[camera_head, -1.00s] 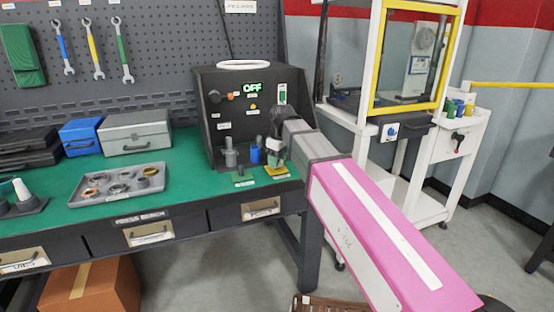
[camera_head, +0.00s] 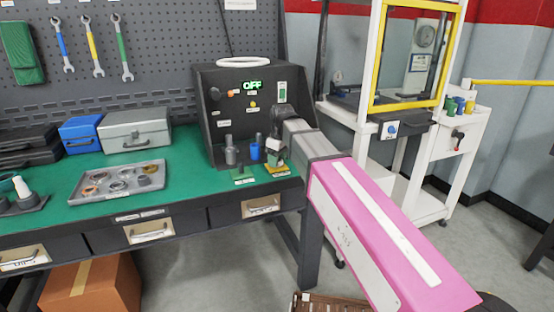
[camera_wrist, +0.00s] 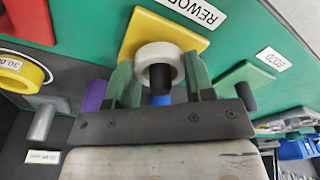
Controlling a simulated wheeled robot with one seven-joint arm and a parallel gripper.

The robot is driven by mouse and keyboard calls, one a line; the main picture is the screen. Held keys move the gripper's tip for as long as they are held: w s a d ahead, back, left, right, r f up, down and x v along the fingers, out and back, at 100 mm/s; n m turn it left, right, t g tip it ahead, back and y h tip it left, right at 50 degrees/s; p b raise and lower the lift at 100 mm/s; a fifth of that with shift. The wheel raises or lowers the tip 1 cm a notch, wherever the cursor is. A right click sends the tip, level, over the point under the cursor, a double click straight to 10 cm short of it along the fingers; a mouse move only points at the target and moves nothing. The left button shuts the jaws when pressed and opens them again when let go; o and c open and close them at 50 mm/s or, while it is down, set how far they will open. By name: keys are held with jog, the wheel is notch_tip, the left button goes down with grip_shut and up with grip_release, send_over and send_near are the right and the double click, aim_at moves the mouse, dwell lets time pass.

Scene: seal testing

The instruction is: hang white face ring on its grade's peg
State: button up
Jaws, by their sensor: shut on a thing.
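My gripper (camera_wrist: 158,80) has its green fingers shut on the white face ring (camera_wrist: 142,60). A dark peg (camera_wrist: 163,78) shows within the ring's opening, so the ring appears to be around it. The yellow plate (camera_wrist: 175,30) labelled REWORK lies right behind the ring. I cannot tell whether the ring touches the plate. A green plate (camera_wrist: 238,76) with its own dark peg (camera_wrist: 246,97) is to the right. In the head view, my gripper (camera_head: 272,158) is low over the yellow plate (camera_head: 279,170), next to the green plate (camera_head: 244,180), and mostly hides the ring.
The dark test box (camera_head: 255,110) stands close behind my gripper, with a grey cylinder (camera_head: 230,152) and a blue one (camera_head: 254,152) before it. A tray of rings (camera_head: 118,182) lies left.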

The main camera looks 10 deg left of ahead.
jog(key=shift+f, duration=0.25)
dwell(0.4)
jog(key=o, duration=1.1)
jog(key=shift+r, duration=0.1)
jog(key=shift+r, duration=4.4)
jog(key=shift+s, duration=0.1)
